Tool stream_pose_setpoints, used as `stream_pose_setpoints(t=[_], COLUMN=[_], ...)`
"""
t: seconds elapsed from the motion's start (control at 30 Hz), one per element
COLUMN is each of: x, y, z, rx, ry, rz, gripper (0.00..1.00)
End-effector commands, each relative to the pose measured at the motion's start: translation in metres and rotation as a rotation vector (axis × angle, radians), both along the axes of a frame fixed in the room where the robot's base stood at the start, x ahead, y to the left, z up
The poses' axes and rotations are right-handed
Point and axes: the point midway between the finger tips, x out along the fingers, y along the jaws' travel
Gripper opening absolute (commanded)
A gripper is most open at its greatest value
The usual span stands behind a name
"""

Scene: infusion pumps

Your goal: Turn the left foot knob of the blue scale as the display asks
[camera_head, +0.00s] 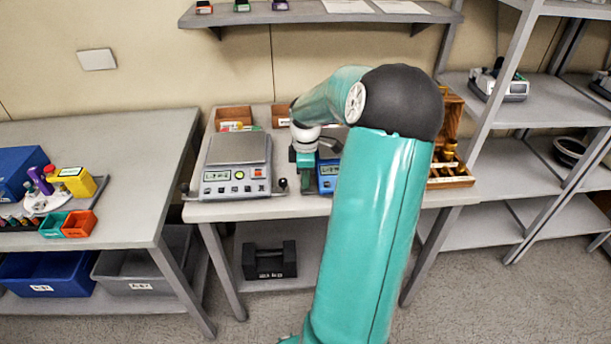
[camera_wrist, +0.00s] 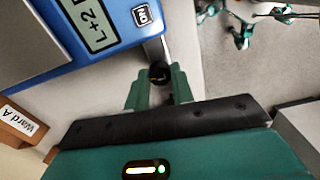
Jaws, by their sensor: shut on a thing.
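The blue scale (camera_head: 327,179) stands on the middle table, mostly hidden behind my arm in the head view. In the wrist view the blue scale (camera_wrist: 125,13) fills the upper left. Its display (camera_wrist: 90,22) reads "L+2" and is cut off by the frame edge. The left foot knob (camera_wrist: 159,71) is a dark round knob on a short metal arm at the scale's corner. My gripper (camera_wrist: 156,84) is shut on this knob, one green finger on each side. In the head view my gripper (camera_head: 305,182) is at the scale's left front corner.
A grey scale (camera_head: 236,170) with its own foot knobs stands close to the left of my gripper. A wooden box with brass weights (camera_head: 448,172) is to the right. A box labelled "Ward A" (camera_wrist: 18,124) shows in the wrist view. Open floor lies in front.

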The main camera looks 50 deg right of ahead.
Motion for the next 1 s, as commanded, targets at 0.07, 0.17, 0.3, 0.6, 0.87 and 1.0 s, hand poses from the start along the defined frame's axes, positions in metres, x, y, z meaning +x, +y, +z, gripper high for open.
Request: stream_pose_setpoints(t=[0.07, 0.17, 0.3, 0.6, 0.87, 1.0], x=[0.0007, 0.0011, 0.0013, 0.0011, 0.0009, 0.0009], y=[0.0002, 0.0003, 0.0004, 0.0002, 0.0001, 0.0001], z=[0.0012, 0.0013, 0.0013, 0.0013, 0.0016, 0.0016], rx=[-0.002, -0.003, -0.003, -0.003, -0.003, -0.002], ry=[0.000, -0.001, -0.001, -0.001, -0.001, -0.001], rz=[-0.041, -0.110, -0.228, -0.513, -0.761, -0.894], gripper=[0.01, 0.01, 0.01, 0.01, 0.01, 0.01])
